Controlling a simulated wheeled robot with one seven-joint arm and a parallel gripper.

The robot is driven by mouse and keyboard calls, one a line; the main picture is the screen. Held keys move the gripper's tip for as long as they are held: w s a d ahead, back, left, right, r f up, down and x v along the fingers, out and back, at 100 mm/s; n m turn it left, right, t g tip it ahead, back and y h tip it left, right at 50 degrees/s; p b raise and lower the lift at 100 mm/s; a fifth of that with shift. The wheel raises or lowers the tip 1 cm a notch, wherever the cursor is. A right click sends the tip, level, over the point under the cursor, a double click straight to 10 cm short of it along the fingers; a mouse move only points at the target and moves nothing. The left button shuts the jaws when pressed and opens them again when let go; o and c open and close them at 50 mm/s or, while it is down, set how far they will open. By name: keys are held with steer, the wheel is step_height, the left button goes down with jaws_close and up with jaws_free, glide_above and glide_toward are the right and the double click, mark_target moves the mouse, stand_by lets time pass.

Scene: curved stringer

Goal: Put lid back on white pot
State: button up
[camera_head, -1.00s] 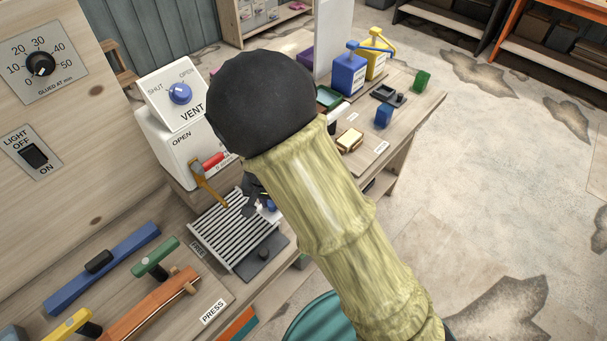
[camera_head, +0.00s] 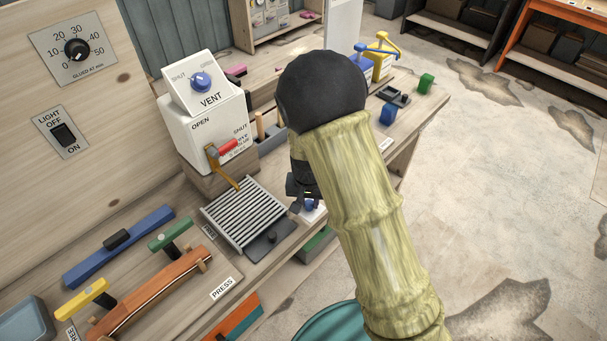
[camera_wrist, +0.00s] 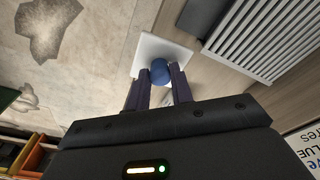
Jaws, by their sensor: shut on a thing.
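My gripper (camera_head: 303,198) is shut on the blue knob of a flat, white, square lid (camera_head: 313,213). In the wrist view the blue knob (camera_wrist: 160,71) sits between my fingertips (camera_wrist: 158,84), with the white plate (camera_wrist: 150,50) around it. The lid is at the bench's front edge, right of the ribbed grey grate; I cannot tell its height. I cannot make out a white pot now; my arm hides part of the bench behind it.
A white vent box (camera_head: 206,125) with a red-handled lever stands behind the grate (camera_head: 243,214). Clamps (camera_head: 150,295) lie front left. Open floor lies right.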

steer(key=w+d+f, duration=0.2)
steer(key=d, duration=0.6)
steer(key=w+d+f, duration=0.3)
steer(key=d, duration=0.6)
steer(key=shift+w+f+n, duration=0.2)
steer(key=shift+f+n, duration=0.05)
steer(key=shift+n, duration=0.15)
steer(key=shift+s, duration=0.15)
